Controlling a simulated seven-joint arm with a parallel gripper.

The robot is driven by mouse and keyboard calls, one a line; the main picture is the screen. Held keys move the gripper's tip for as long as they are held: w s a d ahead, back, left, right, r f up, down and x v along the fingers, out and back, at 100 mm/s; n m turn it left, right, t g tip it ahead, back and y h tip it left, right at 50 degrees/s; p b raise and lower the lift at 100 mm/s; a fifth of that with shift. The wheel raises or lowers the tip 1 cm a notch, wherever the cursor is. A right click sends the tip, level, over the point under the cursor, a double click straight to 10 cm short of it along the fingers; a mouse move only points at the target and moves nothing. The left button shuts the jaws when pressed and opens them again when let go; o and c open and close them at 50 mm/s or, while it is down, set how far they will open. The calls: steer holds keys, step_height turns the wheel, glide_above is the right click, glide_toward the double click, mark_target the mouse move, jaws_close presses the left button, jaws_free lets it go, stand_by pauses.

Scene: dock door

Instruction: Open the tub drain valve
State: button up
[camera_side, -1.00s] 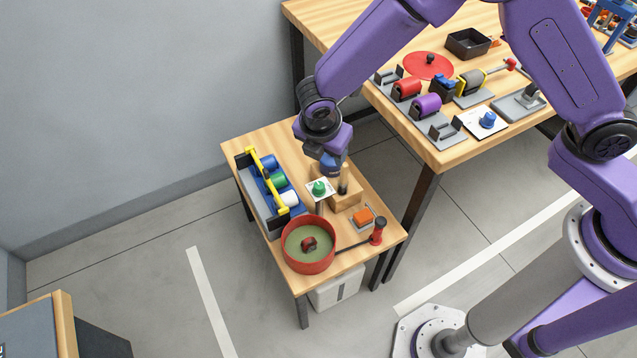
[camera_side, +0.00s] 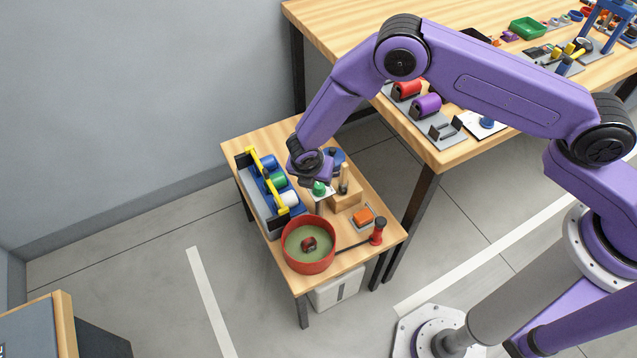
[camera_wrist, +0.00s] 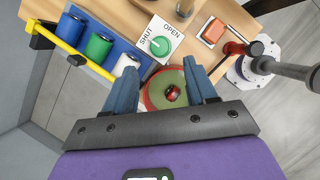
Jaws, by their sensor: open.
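A red round tub (camera_side: 287,255) with green contents stands at the front of the small table, and a dark red fitting (camera_side: 309,244) sits inside it. A pipe runs right from the tub to a red-handled lever (camera_side: 377,229), also in the wrist view (camera_wrist: 234,48). A green knob (camera_wrist: 160,46) on a white plate marked SHUT and OPEN is behind the tub; it also shows in the side view (camera_side: 319,188). My gripper (camera_wrist: 163,74) is open and empty. Its blue fingers appear on either side of the tub in the wrist view; the side view mostly hides them.
A blue rack (camera_wrist: 89,44) with blue, green and white cylinders and a yellow bar (camera_side: 266,178) stands left of the knob. An orange button (camera_side: 363,217) and a wooden block with a peg (camera_side: 344,180) are to the right. A larger bench (camera_side: 452,155) stands behind.

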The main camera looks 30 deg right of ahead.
mark_target(319, 185)
steer(key=x, duration=0.8)
steer(key=c, duration=1)
